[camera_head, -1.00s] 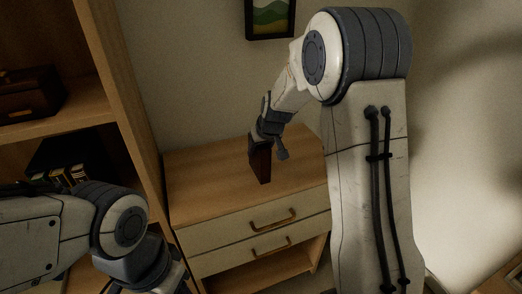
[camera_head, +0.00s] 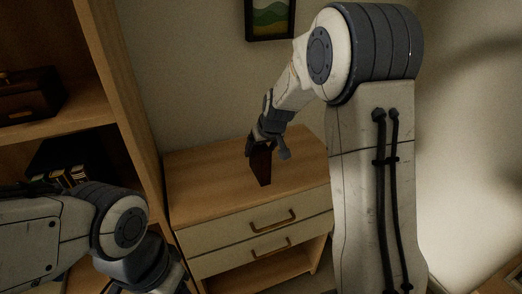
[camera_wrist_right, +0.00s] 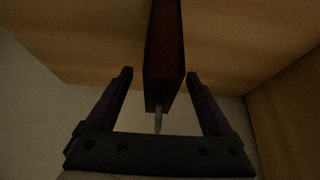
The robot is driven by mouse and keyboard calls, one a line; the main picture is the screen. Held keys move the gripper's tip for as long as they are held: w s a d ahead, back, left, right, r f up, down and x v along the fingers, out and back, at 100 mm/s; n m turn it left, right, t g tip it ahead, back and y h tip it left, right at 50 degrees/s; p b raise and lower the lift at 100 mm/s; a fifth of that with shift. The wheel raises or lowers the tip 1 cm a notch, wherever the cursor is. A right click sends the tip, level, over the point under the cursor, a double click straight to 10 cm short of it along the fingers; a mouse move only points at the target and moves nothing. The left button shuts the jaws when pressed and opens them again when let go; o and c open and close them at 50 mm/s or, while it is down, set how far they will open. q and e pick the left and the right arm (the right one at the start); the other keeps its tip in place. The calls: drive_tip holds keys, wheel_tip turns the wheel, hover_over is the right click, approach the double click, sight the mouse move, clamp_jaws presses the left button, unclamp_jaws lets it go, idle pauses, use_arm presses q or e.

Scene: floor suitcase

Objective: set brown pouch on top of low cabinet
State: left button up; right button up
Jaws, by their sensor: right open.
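The brown pouch (camera_head: 262,166) stands on edge on the wooden top of the low cabinet (camera_head: 205,172). My right gripper (camera_head: 267,143) is at the pouch's upper end. In the right wrist view the pouch (camera_wrist_right: 164,60) lies between the two fingers of the right gripper (camera_wrist_right: 158,82), with a gap on each side, so the jaws are open around it. The cabinet top (camera_wrist_right: 95,45) also shows there. My left arm comes in at the lower left of the head view, but its fingers are outside the picture.
A framed picture (camera_head: 270,18) hangs on the wall behind. The cabinet top around the pouch is clear.

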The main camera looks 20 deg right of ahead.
drive_tip(key=v, duration=1)
drive_tip(key=shift+s+r+p, duration=0.2)
drive_tip(key=shift+r+p, duration=0.05)
drive_tip(key=shift+p, duration=0.05)
drive_tip(key=s+a+f+n+g+y, duration=0.2)
drive_tip(key=s+a+n, duration=0.1)
drive_tip(key=s+a, duration=0.9)
drive_tip(key=s+a+f+n+g, duration=0.2)
drive_tip(key=s, duration=0.7)
drive_tip(key=s+a+f+n+g+h, duration=0.1)
drive_tip(key=s+a+f+g, duration=0.1)
drive_tip(key=s, duration=0.7)
drive_tip(key=shift+s+a+f+n, duration=0.25)
drive_tip(key=shift+s+a+n, duration=0.15)
drive_tip(key=shift+a, duration=0.45)
